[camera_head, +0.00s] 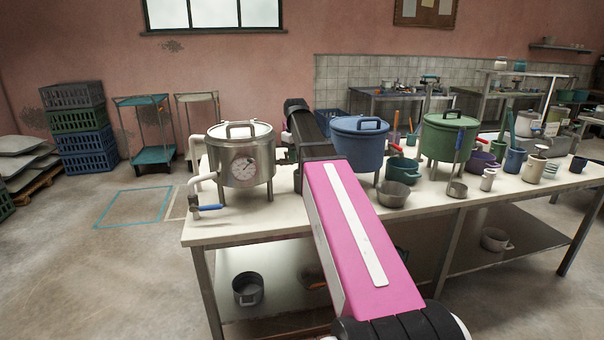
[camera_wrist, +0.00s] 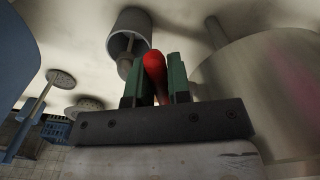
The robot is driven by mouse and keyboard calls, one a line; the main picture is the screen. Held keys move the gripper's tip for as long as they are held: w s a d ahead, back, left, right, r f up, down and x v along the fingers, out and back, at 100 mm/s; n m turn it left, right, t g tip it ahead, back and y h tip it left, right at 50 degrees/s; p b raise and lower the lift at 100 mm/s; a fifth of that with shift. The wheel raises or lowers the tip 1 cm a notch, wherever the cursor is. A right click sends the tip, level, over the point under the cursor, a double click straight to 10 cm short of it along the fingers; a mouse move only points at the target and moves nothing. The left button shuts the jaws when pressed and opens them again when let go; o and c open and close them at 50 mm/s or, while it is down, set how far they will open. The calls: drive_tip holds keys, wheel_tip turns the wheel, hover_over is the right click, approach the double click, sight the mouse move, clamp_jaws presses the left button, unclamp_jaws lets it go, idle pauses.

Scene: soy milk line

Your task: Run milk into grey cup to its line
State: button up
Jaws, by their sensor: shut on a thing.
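The steel soy milk boiler (camera_head: 241,160) with a dial stands at the left of the bench; its curved wall (camera_wrist: 270,85) fills the right of the wrist view. The wrist view appears upside down. My gripper (camera_wrist: 157,62) is shut on a red handle (camera_wrist: 154,66), which seems to be a tap lever beside the boiler. A grey cup (camera_wrist: 128,24) stands on the bench just beyond the fingers, with a spout-like grey part at its mouth. My arm hides cup and lever in the head view.
A tap with a blue handle (camera_head: 208,207) sticks out at the boiler's left. A blue pot (camera_head: 358,143) stands close to my arm's right, with a green pot (camera_head: 447,138), a grey saucepan (camera_head: 393,195) and several cups farther right. The bench top's front left (camera_head: 235,228) is clear.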

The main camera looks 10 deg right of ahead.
drive_tip(key=shift+w+d+n, duration=0.1)
drive_tip(key=shift+n, duration=0.2)
drive_tip(key=shift+w+d+n, duration=0.25)
drive_tip(key=shift+d+n, duration=0.1)
drive_tip(key=shift+n, duration=0.5)
drive_tip(key=shift+w+d+n, duration=0.25)
drive_tip(key=shift+d+n, duration=0.05)
drive_tip(key=shift+n, duration=0.55)
idle(0.3)
drive_tip(key=shift+s+a+m, duration=0.2)
drive_tip(key=shift+a+m, duration=0.05)
drive_tip(key=shift+m, duration=0.45)
idle(0.8)
drive_tip(key=shift+s+a+m, duration=0.2)
drive_tip(key=shift+m, duration=0.3)
idle(1.5)
